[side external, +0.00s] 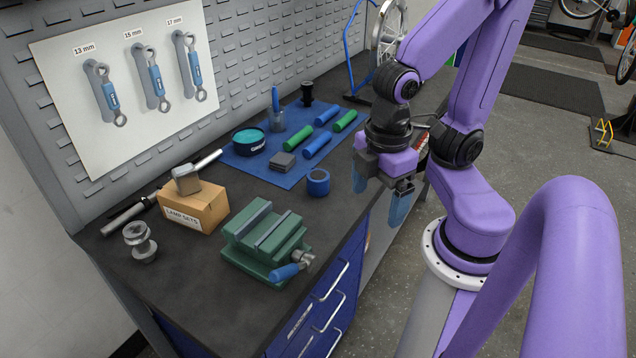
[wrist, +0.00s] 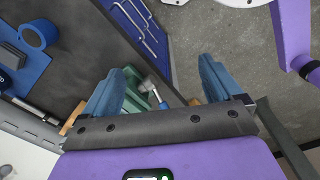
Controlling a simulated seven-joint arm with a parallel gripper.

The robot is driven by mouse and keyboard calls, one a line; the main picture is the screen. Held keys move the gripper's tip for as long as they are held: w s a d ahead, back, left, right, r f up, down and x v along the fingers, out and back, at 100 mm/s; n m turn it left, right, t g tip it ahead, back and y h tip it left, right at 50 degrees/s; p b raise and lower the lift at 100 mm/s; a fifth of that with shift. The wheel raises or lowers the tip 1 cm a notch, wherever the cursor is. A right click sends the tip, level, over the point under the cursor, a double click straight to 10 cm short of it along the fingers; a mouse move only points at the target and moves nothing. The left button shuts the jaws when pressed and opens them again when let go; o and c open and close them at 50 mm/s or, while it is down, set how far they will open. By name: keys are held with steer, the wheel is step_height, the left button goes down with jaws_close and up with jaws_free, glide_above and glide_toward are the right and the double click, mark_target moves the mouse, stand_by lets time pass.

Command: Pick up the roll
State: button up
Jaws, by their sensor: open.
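The roll (side external: 318,184) is a short blue ring standing on the dark bench top near its front edge, just off the corner of the blue mat. In the wrist view, the roll (wrist: 45,29) shows at the upper left, outside the space between my fingers. My gripper (side external: 381,194) is open and empty, to the right of the roll and apart from it, around the bench's front edge. Its two blue fingers also show spread apart in the wrist view (wrist: 161,82).
A green vise (side external: 262,244) with a blue handle stands left of the roll. A cardboard box (side external: 194,207) sits behind it. The blue mat (side external: 245,163) holds green and blue cylinders, a round tin and dark blocks. Bare bench top lies between roll and vise.

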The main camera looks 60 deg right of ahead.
steer(key=w+d+f+n+t+h, duration=0.2)
steer(key=w+d+f+n+h, duration=0.2)
steer(key=f+h, duration=0.2)
steer(key=n+t+h, duration=0.4)
steer(key=n+t, duration=0.3)
steer(key=n, duration=0.3)
glide_toward(321, 184)
steer(key=x, duration=0.7)
steer(key=shift+w+d, duration=0.2)
steer(key=shift+w, duration=0.05)
steer(key=shift+f+x, duration=0.15)
steer(key=shift+x, duration=1.25)
steer(key=shift+f+x, duration=0.1)
steer(key=shift+x, duration=1.35)
steer(key=shift+a, duration=0.1)
steer(key=c, duration=1)
